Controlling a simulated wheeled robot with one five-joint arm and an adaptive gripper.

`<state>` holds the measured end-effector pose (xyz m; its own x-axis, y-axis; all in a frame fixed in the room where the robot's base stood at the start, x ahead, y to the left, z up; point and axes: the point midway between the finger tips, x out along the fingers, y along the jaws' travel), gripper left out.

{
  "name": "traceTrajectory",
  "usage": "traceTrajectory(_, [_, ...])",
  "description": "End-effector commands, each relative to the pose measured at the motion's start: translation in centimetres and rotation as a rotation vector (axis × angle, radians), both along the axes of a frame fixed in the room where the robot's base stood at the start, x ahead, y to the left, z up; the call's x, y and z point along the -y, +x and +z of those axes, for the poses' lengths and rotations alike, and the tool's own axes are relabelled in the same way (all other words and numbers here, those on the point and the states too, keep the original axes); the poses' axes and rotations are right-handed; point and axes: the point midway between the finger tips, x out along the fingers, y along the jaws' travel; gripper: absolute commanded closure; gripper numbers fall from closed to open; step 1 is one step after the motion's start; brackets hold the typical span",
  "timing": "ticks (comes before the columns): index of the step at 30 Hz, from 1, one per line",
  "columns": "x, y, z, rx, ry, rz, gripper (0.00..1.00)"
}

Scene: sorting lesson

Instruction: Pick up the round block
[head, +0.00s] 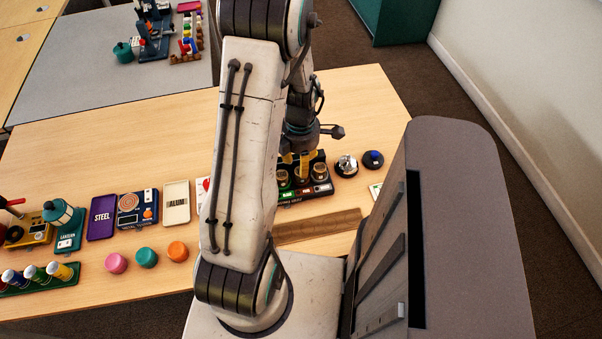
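Three round blocks stand in a row near the front edge of the table (190,120), left of my arm: a pink round block (116,263), a teal round block (146,257) and an orange round block (178,251). They are apart from each other. My gripper (303,168) points down with yellow fingers over a dark rack (318,188) with several round-topped items, well to the right of the blocks. My arm hides part of it, and I cannot tell whether its fingers are open or shut, or touch the rack.
Behind the blocks stand a purple STEEL tray (102,217), a device with a copper disc (138,208) and an ALUMI tray (176,203). A rack of bottles (40,277) is at the left. A wooden strip (318,226) lies right of my arm. The table's back is clear.

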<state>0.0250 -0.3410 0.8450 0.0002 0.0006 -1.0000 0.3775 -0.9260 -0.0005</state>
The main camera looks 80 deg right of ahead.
Motion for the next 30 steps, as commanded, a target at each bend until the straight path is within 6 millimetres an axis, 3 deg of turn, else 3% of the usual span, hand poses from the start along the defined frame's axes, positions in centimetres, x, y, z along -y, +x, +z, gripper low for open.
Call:
traceTrajectory(12, [0.1,-0.1,-4.2,0.000,0.002,-0.002,0.60])
traceTrajectory(24, [0.1,-0.1,-4.9,0.000,0.000,-0.002,0.57])
traceTrajectory(30, [0.2,-0.1,-4.8,0.000,0.000,-0.002,0.75])
